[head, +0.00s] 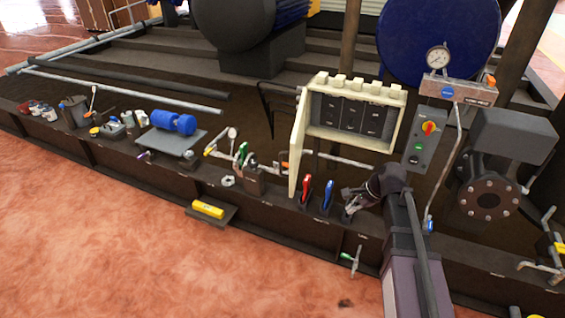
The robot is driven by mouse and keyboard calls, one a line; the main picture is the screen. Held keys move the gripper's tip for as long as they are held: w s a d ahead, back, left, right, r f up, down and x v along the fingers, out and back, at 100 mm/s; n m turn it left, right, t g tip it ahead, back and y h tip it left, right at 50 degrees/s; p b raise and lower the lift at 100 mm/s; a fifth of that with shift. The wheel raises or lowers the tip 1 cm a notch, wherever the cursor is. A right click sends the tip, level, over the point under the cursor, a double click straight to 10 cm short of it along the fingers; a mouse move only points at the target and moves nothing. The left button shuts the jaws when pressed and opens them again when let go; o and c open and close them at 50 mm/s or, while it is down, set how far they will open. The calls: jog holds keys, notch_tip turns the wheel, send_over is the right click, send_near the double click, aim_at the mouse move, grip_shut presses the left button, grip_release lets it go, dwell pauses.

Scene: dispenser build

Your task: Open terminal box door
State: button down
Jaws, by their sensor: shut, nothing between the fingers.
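The terminal box (314,127) is cream-coloured and stands in the middle right of the head view. Its door (298,146) stands swung out at the left side, seen nearly edge-on. Inside, a dark panel (350,116) with several labelled modules is exposed. My gripper (350,208) is shut and empty, low in front of the box and to the right of the door, apart from it. It is beside the blue-handled tool; at this size I cannot tell whether they touch.
A red-handled tool (305,188) and a blue-handled tool (327,196) stand upright below the box. A control station (420,141) with a red knob is to the right, near a pressure gauge (438,57). A flanged valve (490,198) is farther right. Several tools line the ledge leftward.

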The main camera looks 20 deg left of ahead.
jog(key=w+a+r+m+y+p, duration=0.1)
jog(key=w+a+r+m+p, duration=0.1)
jog(key=a+r, duration=0.3)
jog(key=w+a+r+m+y+p, duration=0.2)
jog(key=w+a+r+m+p, duration=0.1)
jog(key=a, duration=0.6)
notch_tip(320, 180, up, 2)
jog(key=m+p, duration=0.1)
jog(key=m, duration=0.1)
jog(key=shift+w+r+m+g+y, duration=0.15)
jog(key=shift+r+m+g+y, duration=0.1)
jog(key=shift+m+g+y, duration=0.05)
jog(key=shift+f, duration=0.1)
